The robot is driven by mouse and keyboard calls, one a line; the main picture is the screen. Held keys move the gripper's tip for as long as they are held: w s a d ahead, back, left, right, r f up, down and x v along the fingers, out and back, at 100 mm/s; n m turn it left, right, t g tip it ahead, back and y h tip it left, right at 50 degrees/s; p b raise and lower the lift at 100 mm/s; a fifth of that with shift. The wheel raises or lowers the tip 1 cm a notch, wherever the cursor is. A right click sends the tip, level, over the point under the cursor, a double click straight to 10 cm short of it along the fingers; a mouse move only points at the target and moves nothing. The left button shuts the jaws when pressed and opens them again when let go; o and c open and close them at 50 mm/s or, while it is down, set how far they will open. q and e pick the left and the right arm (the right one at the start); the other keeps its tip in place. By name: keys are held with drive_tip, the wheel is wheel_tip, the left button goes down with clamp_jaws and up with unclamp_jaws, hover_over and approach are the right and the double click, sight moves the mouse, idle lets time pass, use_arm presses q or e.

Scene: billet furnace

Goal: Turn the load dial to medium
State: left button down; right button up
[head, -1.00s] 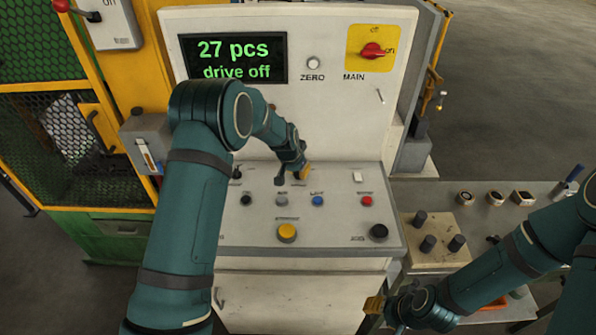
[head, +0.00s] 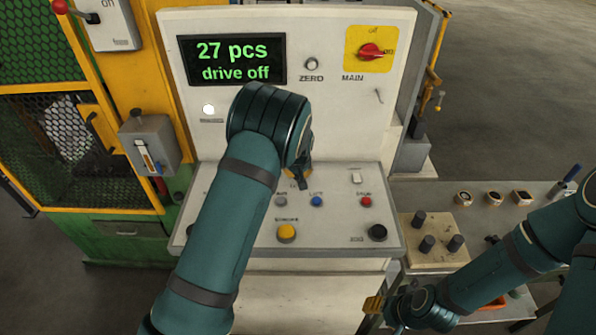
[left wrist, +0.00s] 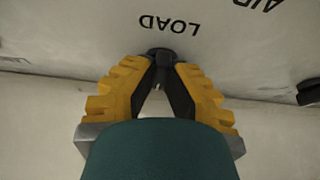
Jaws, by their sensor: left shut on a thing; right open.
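The load dial (left wrist: 161,53) is a small dark knob on the pale sloped panel, beside the printed word LOAD, which appears upside down in the left wrist view. My left gripper (left wrist: 162,66) has its yellow-backed fingers closed around the dial from both sides. The dial's pointer and scale marks are hidden, so I cannot tell its setting. In the head view my left arm covers the dial, and only a bit of the left gripper (head: 300,180) shows over the panel. My right gripper (head: 374,304) is open and empty, low at the right of the console.
The console panel (head: 340,235) carries a yellow button (head: 286,232), a red button (head: 366,201) and a black knob (head: 377,232). The display (head: 232,60) reads "27 pcs, drive off". A side bench (head: 480,235) with pegs stands at the right.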

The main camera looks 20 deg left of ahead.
use_arm(q)
drive_tip(key=shift+f, duration=0.1)
drive_tip(key=c, duration=1)
unclamp_jaws()
drive_tip(key=v, duration=1.2)
